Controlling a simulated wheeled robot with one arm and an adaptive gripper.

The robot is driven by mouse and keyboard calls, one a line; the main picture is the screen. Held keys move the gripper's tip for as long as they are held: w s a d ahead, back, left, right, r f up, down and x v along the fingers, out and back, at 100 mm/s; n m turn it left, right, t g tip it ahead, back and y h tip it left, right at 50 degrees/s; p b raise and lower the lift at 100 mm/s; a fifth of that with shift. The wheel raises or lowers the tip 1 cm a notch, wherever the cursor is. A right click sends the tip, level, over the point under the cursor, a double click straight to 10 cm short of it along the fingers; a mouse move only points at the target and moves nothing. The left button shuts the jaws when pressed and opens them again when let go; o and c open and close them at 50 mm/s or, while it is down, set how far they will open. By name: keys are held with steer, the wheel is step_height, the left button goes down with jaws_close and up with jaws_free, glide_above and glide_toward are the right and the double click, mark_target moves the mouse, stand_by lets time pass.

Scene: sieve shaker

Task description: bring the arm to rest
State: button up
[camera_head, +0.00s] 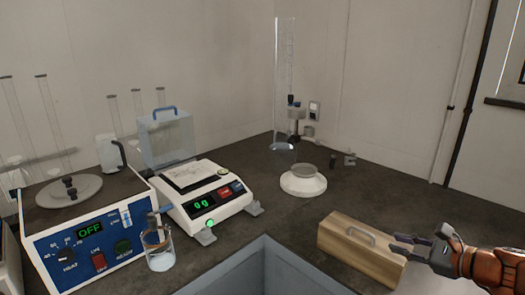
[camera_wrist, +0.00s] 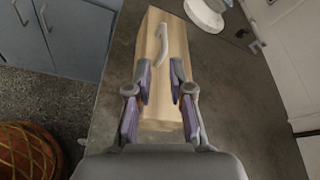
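My gripper (camera_wrist: 159,88) is open at the near end of a wooden box (camera_wrist: 160,45) in the wrist view. The fingers stand apart with the box's near end seen between and below them; I cannot tell whether they touch it. In the head view my gripper (camera_head: 402,245) comes in from the right, beside the right end of the wooden box (camera_head: 352,254). The box has a light handle on top and stands on the dark counter (camera_head: 262,215). Nothing shows held between the fingertips.
A sink (camera_head: 262,270) opens left of the box. A white round base (camera_head: 303,182) with a tall glass cylinder (camera_head: 284,80) stands behind. A balance (camera_head: 203,190), a glass bottle (camera_head: 159,250) and a blue device reading OFF (camera_head: 95,235) are at left. A door is at right.

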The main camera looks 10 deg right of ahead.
steer(key=s+a+n+g+p, duration=0.1)
steer(key=s+a+n+g, duration=0.25)
steer(key=a, duration=0.35)
steer(key=s+a+r+n+g+y+p, duration=0.1)
steer(key=s+a+n+g+p, duration=0.15)
steer(key=a+n, duration=0.4)
steer(key=s+a+n+g+p, duration=0.1)
steer(key=s+a+n+g, duration=0.2)
steer(key=a, duration=0.6)
steer(key=s+d+r+n+g+h+p, duration=0.1)
steer(key=s+r+n+g+h+p, duration=0.1)
steer(key=s+n+g+h+p, duration=0.2)
steer(key=s+n+g+h, duration=0.1)
steer(key=s+n+h, duration=0.2)
steer(key=s+n, duration=0.4)
steer(key=shift+s+d+r+h, duration=0.2)
steer(key=shift+s+h, duration=0.2)
steer(key=shift+s, duration=1.95)
